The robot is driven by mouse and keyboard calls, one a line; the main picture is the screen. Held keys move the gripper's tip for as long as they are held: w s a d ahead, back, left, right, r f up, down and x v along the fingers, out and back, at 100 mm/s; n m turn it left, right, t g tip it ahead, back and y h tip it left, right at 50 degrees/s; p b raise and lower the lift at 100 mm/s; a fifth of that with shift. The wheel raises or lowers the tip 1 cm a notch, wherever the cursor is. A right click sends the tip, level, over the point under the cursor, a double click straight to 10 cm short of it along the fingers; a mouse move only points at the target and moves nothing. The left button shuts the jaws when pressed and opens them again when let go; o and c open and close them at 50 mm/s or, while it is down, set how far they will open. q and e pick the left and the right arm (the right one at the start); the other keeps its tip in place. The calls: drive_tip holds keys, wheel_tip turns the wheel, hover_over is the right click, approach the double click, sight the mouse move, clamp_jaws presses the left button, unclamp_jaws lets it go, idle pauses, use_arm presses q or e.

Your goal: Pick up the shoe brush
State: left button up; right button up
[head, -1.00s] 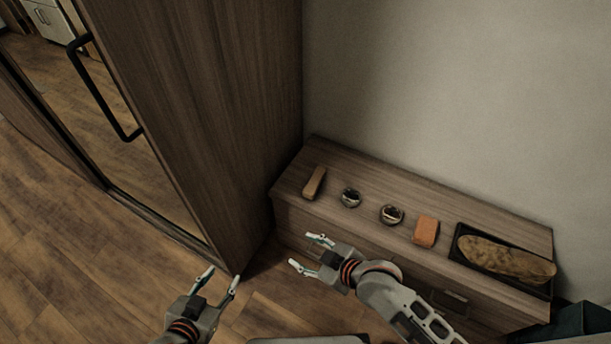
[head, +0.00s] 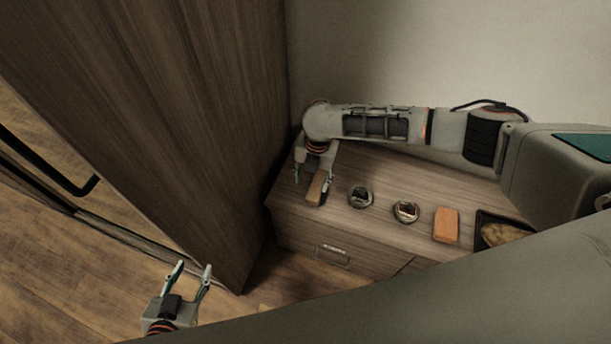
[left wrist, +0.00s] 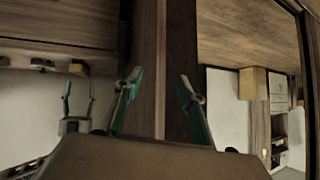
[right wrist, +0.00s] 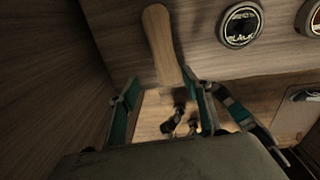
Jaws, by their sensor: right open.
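The shoe brush (head: 316,188), a long light-brown wooden piece, lies at the left end of the wooden bench (head: 385,170). My right gripper (head: 312,176) reaches down over it from the wall side, its fingers apart on either side of the brush in the head view. In the right wrist view, the brush (right wrist: 160,42) extends up ahead of the open fingers (right wrist: 165,92), its lower end reaching between their tips. Contact cannot be told. My left gripper (head: 194,268) is open and empty, low in front of the cabinet.
Two round polish tins (head: 360,196) (head: 406,211), an orange block (head: 446,225) and a dark tray (head: 485,217) with a tan item (head: 500,234) stand right of the brush. A tall wooden cabinet (head: 190,120) rises close at the left. The wall is behind.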

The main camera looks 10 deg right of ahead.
sight(317, 182)
drive_tip(key=shift+w+d+r, duration=0.25)
drive_tip(key=shift+w+d, duration=0.5)
drive_tip(key=shift+w, duration=0.05)
drive_tip(key=shift+w+d+n+h, duration=0.25)
drive_tip(key=shift+n+h, duration=0.05)
drive_tip(key=shift+f, duration=0.2)
use_arm(q)
drive_tip(key=f+b, duration=0.1)
drive_tip(key=s+f+b, duration=0.1)
drive_tip(key=f, duration=0.1)
drive_tip(key=shift+s+a+g, duration=0.1)
drive_tip(key=shift+a+g, duration=0.1)
drive_tip(key=shift+g, duration=0.1)
use_arm(e)
drive_tip(key=f, duration=0.6)
drive_tip(key=shift+d+f, duration=0.1)
drive_tip(key=shift+d, duration=0.1)
drive_tip(key=shift+f, duration=0.3)
use_arm(q)
drive_tip(key=shift+w+a+r, duration=0.1)
drive_tip(key=shift+w+r, duration=0.35)
drive_tip(key=shift+w, duration=0.15)
use_arm(e)
drive_tip(key=shift+w+f, duration=0.1)
use_arm(q)
drive_tip(key=shift+s+f, duration=0.15)
use_arm(e)
drive_tip(key=c, duration=1.3)
